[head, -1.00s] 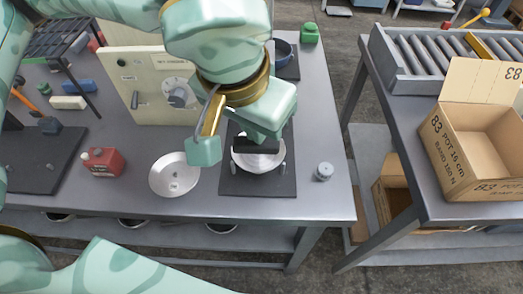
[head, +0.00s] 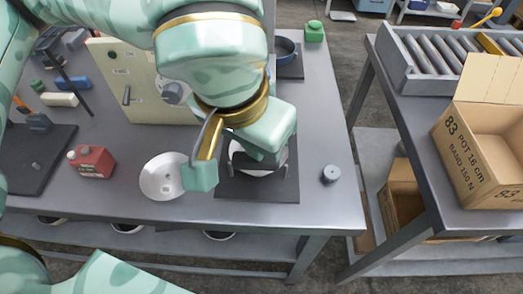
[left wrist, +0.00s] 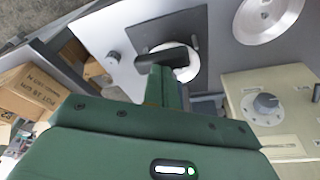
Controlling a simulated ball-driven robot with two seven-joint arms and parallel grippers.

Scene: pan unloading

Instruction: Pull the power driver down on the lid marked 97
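A round silver disc (head: 247,160), perhaps a pan or lid, sits on a dark square plate (head: 258,190) on the workbench. It also shows in the left wrist view (left wrist: 184,73). My left gripper (head: 268,160) points down over the disc and hides much of it. In the left wrist view, a black bar (left wrist: 163,58) lies across the disc at my left fingertips (left wrist: 160,72). I cannot tell whether the bar is gripped, or whether it is part of the power driver. I can read no 97. My right gripper is out of view.
A shallow silver dish (head: 161,181) stands left of the plate, a red can (head: 92,161) farther left. A cream panel with a dial (head: 140,85) stands behind. A small grey cylinder (head: 331,174) is on the right. A box marked 83 (head: 470,150) stands on another table.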

